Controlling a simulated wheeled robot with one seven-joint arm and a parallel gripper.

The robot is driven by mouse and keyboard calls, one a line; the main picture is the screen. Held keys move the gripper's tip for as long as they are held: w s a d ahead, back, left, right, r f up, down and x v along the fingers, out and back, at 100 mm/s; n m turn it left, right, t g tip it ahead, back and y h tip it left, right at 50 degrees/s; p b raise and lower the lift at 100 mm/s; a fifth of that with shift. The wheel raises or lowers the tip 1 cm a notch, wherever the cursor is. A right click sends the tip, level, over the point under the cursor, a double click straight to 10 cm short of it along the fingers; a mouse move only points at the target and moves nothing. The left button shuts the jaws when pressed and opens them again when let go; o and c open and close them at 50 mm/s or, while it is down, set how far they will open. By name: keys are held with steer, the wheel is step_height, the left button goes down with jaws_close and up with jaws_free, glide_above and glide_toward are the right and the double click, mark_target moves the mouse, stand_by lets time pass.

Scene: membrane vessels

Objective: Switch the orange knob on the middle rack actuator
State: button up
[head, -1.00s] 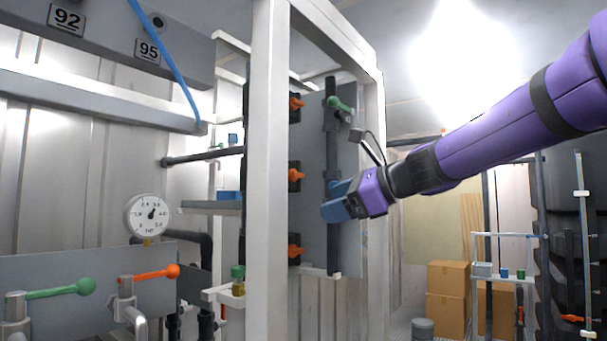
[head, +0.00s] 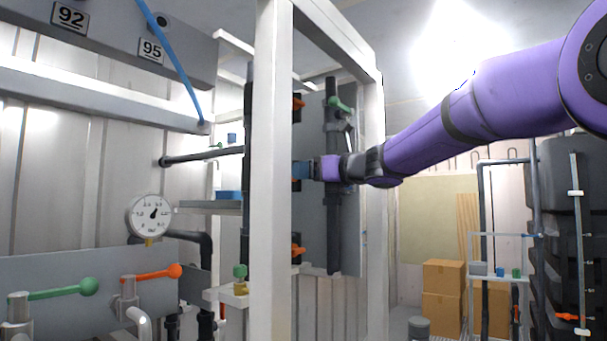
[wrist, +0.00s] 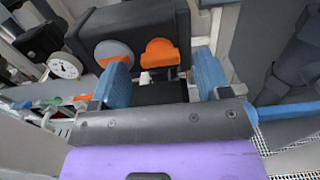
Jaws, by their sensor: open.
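The rack's middle actuator shows in the wrist view as a dark box (wrist: 135,22) with an orange knob (wrist: 160,52) on its face. A round grey and orange disc (wrist: 113,52) sits left of the knob. My gripper (wrist: 161,72) is open, its blue fingers spread either side of the knob's line; the knob lies just beyond the fingertips, and I cannot tell whether they touch it. In the head view my gripper (head: 302,170) reaches in at the middle of the rack and hides the middle knob. The upper orange knob (head: 298,103) and lower orange knob (head: 298,250) stay visible.
A white frame post (head: 273,200) stands just left of the actuators. A dark vertical pipe with a green handle (head: 340,104) stands close beside my gripper. A pressure gauge (head: 150,215) and green and orange levers (head: 150,273) are at left. Cardboard boxes (head: 442,290) stand behind.

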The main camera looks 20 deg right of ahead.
steer(key=shift+x, duration=1)
steer(key=c, duration=0.9)
steer(key=shift+n, duration=0.4)
steer(key=shift+s+a+f+n, duration=0.1)
steer(key=shift+n, duration=3.65)
steer(key=shift+s+a+f+n, duration=0.1)
steer(key=shift+n, duration=3.65)
steer(key=shift+w, duration=0.1)
